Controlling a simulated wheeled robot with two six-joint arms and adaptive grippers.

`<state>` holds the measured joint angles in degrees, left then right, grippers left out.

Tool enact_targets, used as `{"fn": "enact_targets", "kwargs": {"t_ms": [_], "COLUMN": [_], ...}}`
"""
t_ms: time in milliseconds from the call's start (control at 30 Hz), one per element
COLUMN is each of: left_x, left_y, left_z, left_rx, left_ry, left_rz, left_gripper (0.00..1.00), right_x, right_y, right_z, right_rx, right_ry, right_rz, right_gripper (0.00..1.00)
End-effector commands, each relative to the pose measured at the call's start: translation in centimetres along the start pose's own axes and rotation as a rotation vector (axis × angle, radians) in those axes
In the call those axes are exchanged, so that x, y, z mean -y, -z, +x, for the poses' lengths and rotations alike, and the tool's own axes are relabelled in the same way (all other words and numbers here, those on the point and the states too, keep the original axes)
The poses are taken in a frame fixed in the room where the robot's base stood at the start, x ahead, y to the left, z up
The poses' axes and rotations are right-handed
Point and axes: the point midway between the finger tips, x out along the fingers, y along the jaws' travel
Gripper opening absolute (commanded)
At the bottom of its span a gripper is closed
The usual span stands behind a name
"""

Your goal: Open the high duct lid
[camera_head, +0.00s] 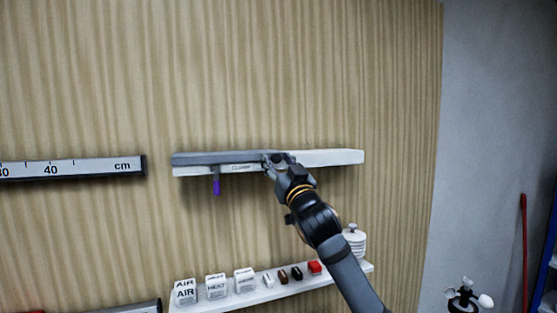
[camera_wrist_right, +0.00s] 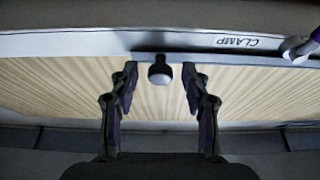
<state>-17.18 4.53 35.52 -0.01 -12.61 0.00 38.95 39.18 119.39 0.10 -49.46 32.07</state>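The high duct (camera_head: 335,157) is a long pale bar mounted on the wood-grain wall. A grey strip (camera_head: 215,157), apparently its lid, runs along the top of its left part. A CLAMP label (camera_wrist_right: 237,42) is on its front, and a purple-handled part (camera_head: 216,186) hangs below near its left end; that part also shows in the right wrist view (camera_wrist_right: 301,49). My right gripper (camera_head: 273,161) is at the duct's middle. In the right wrist view its open fingers stand either side of a round grey knob (camera_wrist_right: 160,74), with gaps on both sides. My left gripper is not in view.
A lower white shelf (camera_head: 262,296) holds labelled blocks (camera_head: 216,286), several small coloured pieces and a white ribbed object (camera_head: 355,240). A ruler (camera_head: 75,168) is on the wall at left. The wall above the duct is clear.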

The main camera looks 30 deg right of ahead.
Motion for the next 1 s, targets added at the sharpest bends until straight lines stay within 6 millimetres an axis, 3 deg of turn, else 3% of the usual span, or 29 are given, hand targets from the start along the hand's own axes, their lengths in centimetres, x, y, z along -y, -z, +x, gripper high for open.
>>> {"fn": "enact_targets", "kwargs": {"t_ms": [33,333,733,867,1000], "left_x": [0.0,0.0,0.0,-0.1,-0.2], "left_y": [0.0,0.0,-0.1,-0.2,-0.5], "left_z": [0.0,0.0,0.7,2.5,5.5], "left_rx": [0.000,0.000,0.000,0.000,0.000], "left_ry": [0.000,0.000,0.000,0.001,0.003], "left_rz": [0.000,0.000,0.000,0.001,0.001], "left_gripper": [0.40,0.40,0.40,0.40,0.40], "right_x": [0.0,0.0,-0.5,-2.2,-5.4], "right_y": [0.0,0.0,-0.2,-0.5,-0.8], "right_z": [0.0,0.0,-0.1,-0.3,-0.5], "right_rx": [0.000,0.000,-0.001,-0.003,-0.006], "right_ry": [0.000,0.000,-0.001,-0.004,-0.007], "right_rz": [0.000,0.000,-0.001,-0.006,-0.008], "right_gripper": [0.38,0.00,0.00,0.00,0.00]}}
